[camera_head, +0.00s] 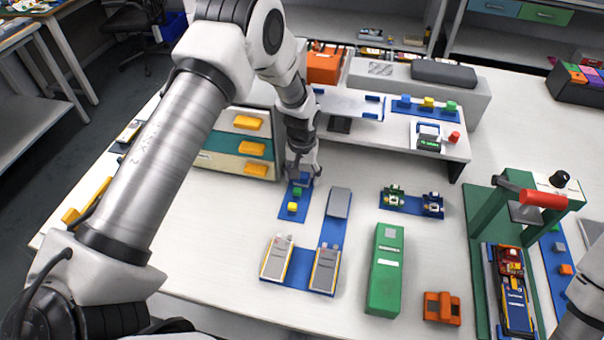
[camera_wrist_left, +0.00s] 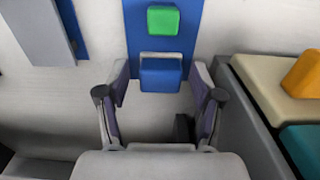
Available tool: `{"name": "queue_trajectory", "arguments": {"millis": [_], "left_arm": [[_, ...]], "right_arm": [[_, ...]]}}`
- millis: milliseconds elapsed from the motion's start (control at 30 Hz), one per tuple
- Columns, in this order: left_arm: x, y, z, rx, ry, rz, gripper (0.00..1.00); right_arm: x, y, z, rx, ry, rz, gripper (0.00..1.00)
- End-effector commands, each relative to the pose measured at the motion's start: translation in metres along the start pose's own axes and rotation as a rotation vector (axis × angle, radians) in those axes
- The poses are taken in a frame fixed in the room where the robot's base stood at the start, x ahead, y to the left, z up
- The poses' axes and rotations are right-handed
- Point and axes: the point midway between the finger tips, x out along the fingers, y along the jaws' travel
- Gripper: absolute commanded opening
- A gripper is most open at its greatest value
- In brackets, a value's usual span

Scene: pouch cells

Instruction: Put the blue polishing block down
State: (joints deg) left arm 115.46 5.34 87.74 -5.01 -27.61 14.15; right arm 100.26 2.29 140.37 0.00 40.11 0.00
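The blue polishing block (camera_wrist_left: 161,76) sits on the near end of a blue mat (camera_wrist_left: 134,20) in the left wrist view, in line with a green block (camera_wrist_left: 163,20). My left gripper (camera_wrist_left: 160,88) is open, with one finger on each side of the blue block and a visible gap on both sides. In the head view my left gripper (camera_head: 301,174) points down at the far end of the small blue mat, beyond the green block (camera_head: 297,191) and a yellow block (camera_head: 292,207). The gripper largely hides the blue block there. My right gripper is not in view.
A drawer unit (camera_head: 232,165) with orange handles stands close to the left of my left gripper. A raised white shelf (camera_head: 385,140) is behind to the right. Pouch cells (camera_head: 276,258) lie on a blue mat in front. A green box (camera_head: 385,270) stands further right.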

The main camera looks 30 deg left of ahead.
Motion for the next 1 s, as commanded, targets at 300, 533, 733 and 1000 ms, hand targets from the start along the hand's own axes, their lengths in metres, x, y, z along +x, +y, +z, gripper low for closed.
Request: {"name": "queue_trajectory", "arguments": {"millis": [300,533,733,1000], "left_arm": [[-0.013,0.000,-0.001,0.000,0.003,0.001,0.66],[-0.068,0.000,-0.001,-0.001,0.006,0.002,0.66],[-0.111,0.000,-0.001,-0.001,0.003,0.001,0.66],[-0.124,0.000,0.000,0.000,-0.001,0.000,0.66]], "right_arm": [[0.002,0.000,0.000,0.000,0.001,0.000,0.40],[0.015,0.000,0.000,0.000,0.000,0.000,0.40],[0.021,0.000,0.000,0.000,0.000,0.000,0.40],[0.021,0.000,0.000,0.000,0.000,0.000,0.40]]}}
